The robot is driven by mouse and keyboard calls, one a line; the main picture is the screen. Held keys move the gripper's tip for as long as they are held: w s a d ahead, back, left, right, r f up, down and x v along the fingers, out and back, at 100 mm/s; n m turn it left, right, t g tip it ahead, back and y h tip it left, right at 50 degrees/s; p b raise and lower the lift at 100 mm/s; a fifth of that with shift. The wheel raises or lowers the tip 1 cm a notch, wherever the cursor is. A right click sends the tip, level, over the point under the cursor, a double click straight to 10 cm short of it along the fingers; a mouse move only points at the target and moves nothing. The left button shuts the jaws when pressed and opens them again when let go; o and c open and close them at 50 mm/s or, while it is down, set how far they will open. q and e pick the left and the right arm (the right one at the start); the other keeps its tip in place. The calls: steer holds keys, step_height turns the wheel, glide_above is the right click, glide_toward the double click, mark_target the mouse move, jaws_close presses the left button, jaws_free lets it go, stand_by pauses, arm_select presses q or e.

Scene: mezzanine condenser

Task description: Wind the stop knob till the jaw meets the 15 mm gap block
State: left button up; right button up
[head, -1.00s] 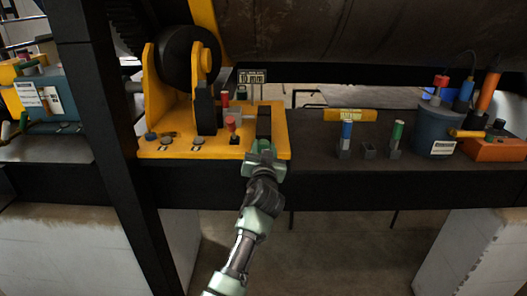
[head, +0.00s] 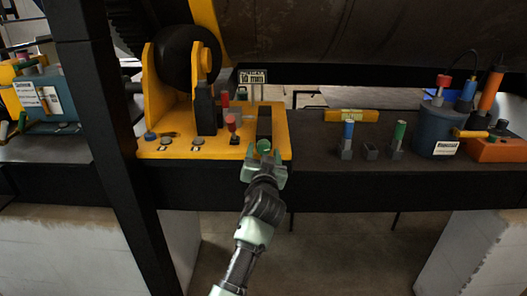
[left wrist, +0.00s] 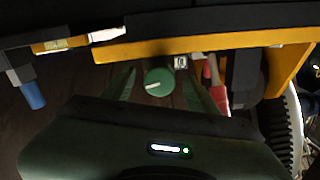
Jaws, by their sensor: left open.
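The green stop knob (head: 264,146) sits on the near face of a dark block (head: 264,122) at the right end of the yellow fixture (head: 215,150). My left gripper (head: 264,165) is open just in front of the knob. In the left wrist view the knob (left wrist: 158,82), with a white mark pointing left, lies between the two spread green fingers. A red-handled block (head: 232,123) stands left of the dark block; its size marking is not readable. A dark upright part (head: 206,110), possibly the jaw, stands farther left. I cannot see whether anything touches the block.
A small sign (head: 253,77) stands behind the fixture. Blue-handled (head: 348,133) and green-handled (head: 399,133) pieces stand on the dark bench (head: 320,165) to the right, near a yellow level (head: 351,115). A black post (head: 105,150) rises at the left.

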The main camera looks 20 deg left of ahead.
mark_target(263, 152)
arm_select(q)
steer(key=v, duration=0.2)
steer(key=b+v, duration=0.1)
steer(key=v, duration=0.1)
steer(key=shift+f, duration=0.25)
steer(key=shift+s+d+r, duration=0.15)
steer(key=shift+s, duration=0.3)
